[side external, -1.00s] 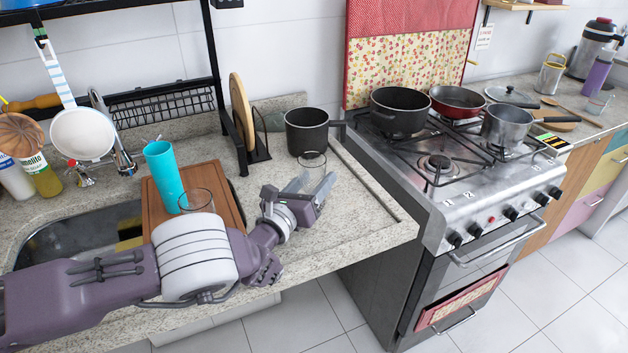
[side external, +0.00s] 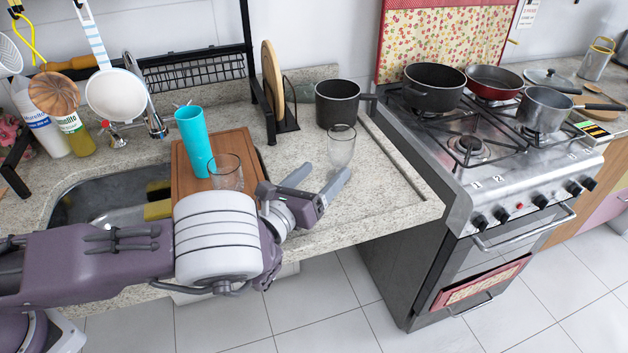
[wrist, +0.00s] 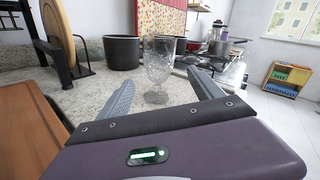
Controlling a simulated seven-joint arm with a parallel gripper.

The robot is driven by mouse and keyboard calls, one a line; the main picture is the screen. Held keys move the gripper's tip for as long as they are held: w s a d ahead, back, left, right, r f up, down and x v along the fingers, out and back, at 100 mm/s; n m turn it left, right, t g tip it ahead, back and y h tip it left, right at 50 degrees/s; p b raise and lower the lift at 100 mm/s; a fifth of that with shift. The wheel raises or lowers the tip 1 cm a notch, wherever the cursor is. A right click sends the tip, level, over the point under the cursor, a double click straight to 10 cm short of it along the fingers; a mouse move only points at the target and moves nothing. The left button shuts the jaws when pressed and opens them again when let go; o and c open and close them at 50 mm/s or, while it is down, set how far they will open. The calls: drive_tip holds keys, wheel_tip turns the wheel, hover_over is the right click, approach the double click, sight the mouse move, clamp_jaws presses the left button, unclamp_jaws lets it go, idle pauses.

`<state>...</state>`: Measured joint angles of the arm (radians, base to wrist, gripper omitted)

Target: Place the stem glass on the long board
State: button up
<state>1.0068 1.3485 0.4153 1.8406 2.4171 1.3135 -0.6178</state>
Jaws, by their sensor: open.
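The stem glass (side external: 341,147) is clear and stands upright on the granite counter, right of the sink. In the wrist view the patterned stem glass (wrist: 158,68) stands just beyond my fingers, between their lines. My gripper (side external: 324,175) is open and empty, low over the counter. In the wrist view its fingers (wrist: 162,88) are spread, with the glass foot showing in the gap ahead of them. The long board (side external: 187,178) is brown wood and lies across the sink. It also shows at the lower left of the wrist view (wrist: 25,135).
A turquoise cup (side external: 195,140) and a clear glass (side external: 226,172) stand on the board. A black pot (side external: 337,105) stands behind the stem glass. A black rack post (side external: 250,60) and plate holder (side external: 287,115) rise behind the board. Counter right of the glass is clear.

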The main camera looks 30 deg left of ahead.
drive_tip(key=shift+o, duration=0.5)
drive_tip(key=s, duration=0.3)
drive_tip(key=shift+s+a, duration=0.25)
